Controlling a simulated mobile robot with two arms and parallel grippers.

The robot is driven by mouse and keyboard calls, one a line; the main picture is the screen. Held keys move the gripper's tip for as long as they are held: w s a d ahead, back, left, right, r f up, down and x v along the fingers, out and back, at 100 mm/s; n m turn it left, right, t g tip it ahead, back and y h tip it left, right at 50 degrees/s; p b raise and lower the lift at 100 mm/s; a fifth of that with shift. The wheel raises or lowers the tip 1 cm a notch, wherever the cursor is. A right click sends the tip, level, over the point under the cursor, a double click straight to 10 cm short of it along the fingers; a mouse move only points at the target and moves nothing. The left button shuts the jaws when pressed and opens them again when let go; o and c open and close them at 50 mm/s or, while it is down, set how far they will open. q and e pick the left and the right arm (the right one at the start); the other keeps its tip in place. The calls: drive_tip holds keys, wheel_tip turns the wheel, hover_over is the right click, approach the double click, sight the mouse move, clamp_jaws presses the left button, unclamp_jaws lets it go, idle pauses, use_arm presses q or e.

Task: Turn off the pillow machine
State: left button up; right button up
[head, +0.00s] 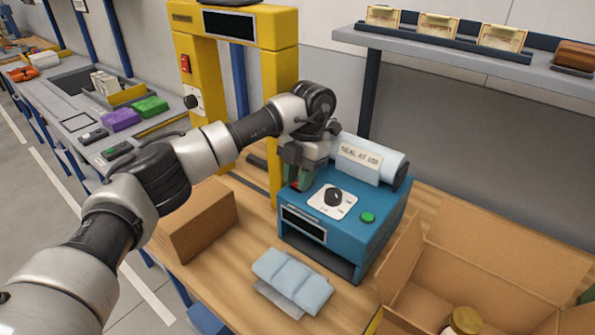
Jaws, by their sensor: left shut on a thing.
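The pillow machine (378,232) is a blue box on the wooden bench, with a pale film roll (378,160) at its back. Its top has a black knob (334,197) on a white plate and a green button (367,217). My left gripper (298,181) reaches down to the machine's left top corner and is shut on a small red part there, mostly hidden by the fingers. The knob is just right of the fingers, apart from them. My right gripper is out of view.
A closed cardboard box (198,222) stands left of the machine. An open carton (465,275) with a jar (463,320) stands at the right. A yellow frame (186,75) rises behind my arm. A grey shelf (450,55) overhangs the back right.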

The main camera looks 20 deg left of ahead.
use_arm(q)
drive_tip(key=o, duration=0.9)
drive_tip(key=shift+r, duration=0.1)
drive_tip(key=v, duration=1)
drive_tip(key=shift+w+r, duration=0.15)
drive_tip(key=shift+r, duration=0.15)
